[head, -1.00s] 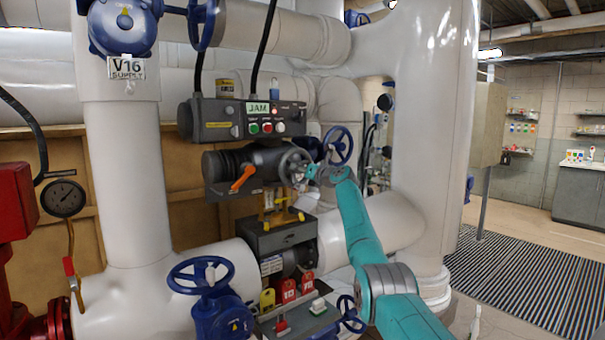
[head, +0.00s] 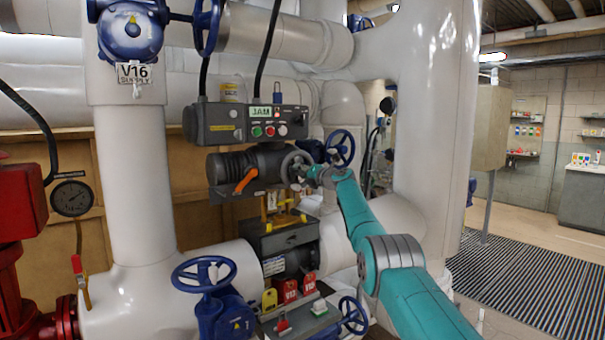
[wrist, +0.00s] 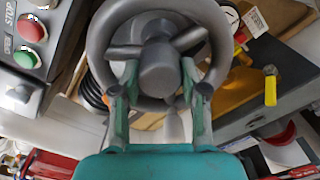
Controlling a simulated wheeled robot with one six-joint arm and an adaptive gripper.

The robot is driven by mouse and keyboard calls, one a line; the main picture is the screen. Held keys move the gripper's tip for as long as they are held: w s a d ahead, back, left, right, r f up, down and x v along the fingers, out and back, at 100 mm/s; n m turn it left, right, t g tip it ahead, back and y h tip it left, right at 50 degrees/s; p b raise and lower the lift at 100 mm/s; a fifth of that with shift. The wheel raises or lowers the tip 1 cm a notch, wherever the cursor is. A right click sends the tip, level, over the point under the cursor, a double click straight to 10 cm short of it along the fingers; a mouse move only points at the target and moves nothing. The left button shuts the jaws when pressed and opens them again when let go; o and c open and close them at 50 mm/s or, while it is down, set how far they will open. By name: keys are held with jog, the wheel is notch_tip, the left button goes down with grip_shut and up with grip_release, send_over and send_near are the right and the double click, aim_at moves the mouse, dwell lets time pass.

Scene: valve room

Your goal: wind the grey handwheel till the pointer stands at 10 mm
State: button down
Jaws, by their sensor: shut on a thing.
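The grey handwheel (head: 291,165) sits on the right end of the dark actuator body (head: 240,163). In the wrist view the handwheel (wrist: 158,22) fills the top middle, with its hub and spokes facing me. My gripper (head: 308,172) is at the wheel's right side in the head view. In the wrist view its two fingers (wrist: 160,92) reach to the lower rim, one on each side of the hub, and are shut on the wheel. The pointer and its mm scale cannot be made out in either view.
A blue handwheel (head: 341,147) is close behind my gripper. Yellow parts (wrist: 270,88) lie right of the wheel in the wrist view. Floor at right is clear.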

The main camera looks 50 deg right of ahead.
jog(key=c, duration=0.6)
grip_release()
